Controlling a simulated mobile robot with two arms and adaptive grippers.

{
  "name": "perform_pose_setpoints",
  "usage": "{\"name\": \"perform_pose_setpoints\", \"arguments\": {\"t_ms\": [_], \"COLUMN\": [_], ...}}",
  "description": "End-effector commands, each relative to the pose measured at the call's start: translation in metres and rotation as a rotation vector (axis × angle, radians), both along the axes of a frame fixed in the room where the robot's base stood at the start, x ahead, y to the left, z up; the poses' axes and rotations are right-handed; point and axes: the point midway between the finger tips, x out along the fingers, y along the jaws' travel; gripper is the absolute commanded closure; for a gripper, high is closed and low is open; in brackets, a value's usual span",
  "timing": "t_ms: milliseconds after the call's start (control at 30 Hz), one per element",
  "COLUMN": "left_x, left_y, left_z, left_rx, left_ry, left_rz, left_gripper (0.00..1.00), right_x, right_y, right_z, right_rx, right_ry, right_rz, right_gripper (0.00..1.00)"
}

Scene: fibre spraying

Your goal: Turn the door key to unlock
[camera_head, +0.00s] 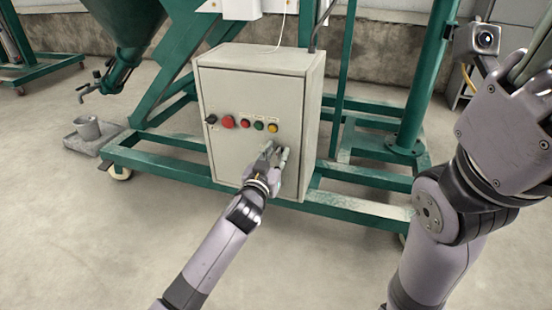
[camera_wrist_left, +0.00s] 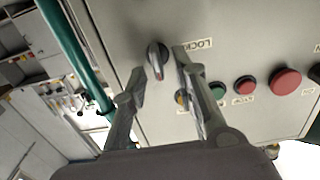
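The grey control cabinet (camera_head: 250,80) stands upright on a green steel frame. In the left wrist view, a metal key or key-like handle (camera_wrist_left: 157,58) sticks out of the cabinet door near a "LOCK" label (camera_wrist_left: 198,45). My left gripper (camera_head: 276,152) is at the lower right of the cabinet front. In the wrist view its two fingers stand apart, one on each side of the key, with visible gaps. The head view hides the key behind the gripper.
A red button (camera_head: 228,121), smaller buttons and a black knob (camera_head: 211,119) sit on the door above the left gripper. The green frame (camera_head: 165,165) runs around the cabinet. The floor in front is clear.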

Motion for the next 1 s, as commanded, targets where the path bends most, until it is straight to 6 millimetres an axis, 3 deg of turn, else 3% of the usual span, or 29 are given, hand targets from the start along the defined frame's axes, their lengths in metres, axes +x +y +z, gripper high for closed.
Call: {"name": "perform_pose_setpoints", "arguments": {"t_ms": [267,667,1000], "left_x": [0.0009,0.0008,0.0007], "left_y": [-0.0004,-0.0002,-0.0002], "left_z": [0.0004,0.0002,0.0001], "left_rx": [0.000,0.000,0.000], "left_ry": [0.000,0.000,0.000], "left_rz": [0.000,0.000,0.000], "left_gripper": [0.74,1.00,1.00], "right_x": [-0.0002,-0.0001,0.0001], "right_y": [0.0001,0.0001,0.0002], "right_z": [-0.0002,-0.0004,-0.0003], "right_rx": [-0.001,-0.001,0.000], "right_ry": [-0.001,0.000,0.000], "right_rz": [0.000,0.000,0.000], "right_gripper": [0.60,0.60,0.60]}}
